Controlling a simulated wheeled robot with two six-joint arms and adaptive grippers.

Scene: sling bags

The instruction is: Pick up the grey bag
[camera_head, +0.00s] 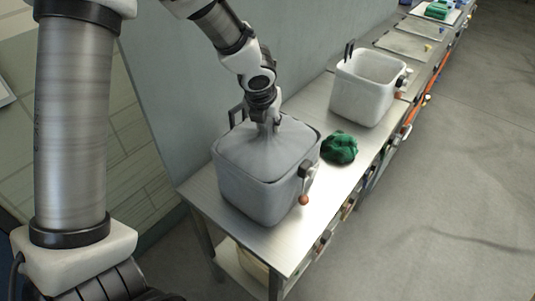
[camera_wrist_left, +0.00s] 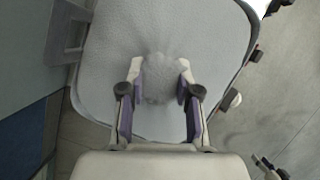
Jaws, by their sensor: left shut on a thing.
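The grey bag (camera_head: 262,180) is a boxy, soft-sided bag standing upright on the near end of the metal table. My left gripper (camera_head: 268,121) is above it, pointing down, shut on the middle of its top. The grey fabric rises in a peak to the fingertips. In the left wrist view the bag's top (camera_wrist_left: 205,45) fills most of the picture. The fingers of my left gripper (camera_wrist_left: 158,80) stand on either side of a bunched lump of fabric. The bag's underside is hidden. My right gripper is not in view.
The metal table (camera_head: 335,185) runs away to the upper right. A green crumpled cloth (camera_head: 340,148) lies just right of the bag. An open white bin (camera_head: 366,90) stands farther back. A wall (camera_head: 180,90) borders the table's left side; open floor (camera_head: 450,200) lies right.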

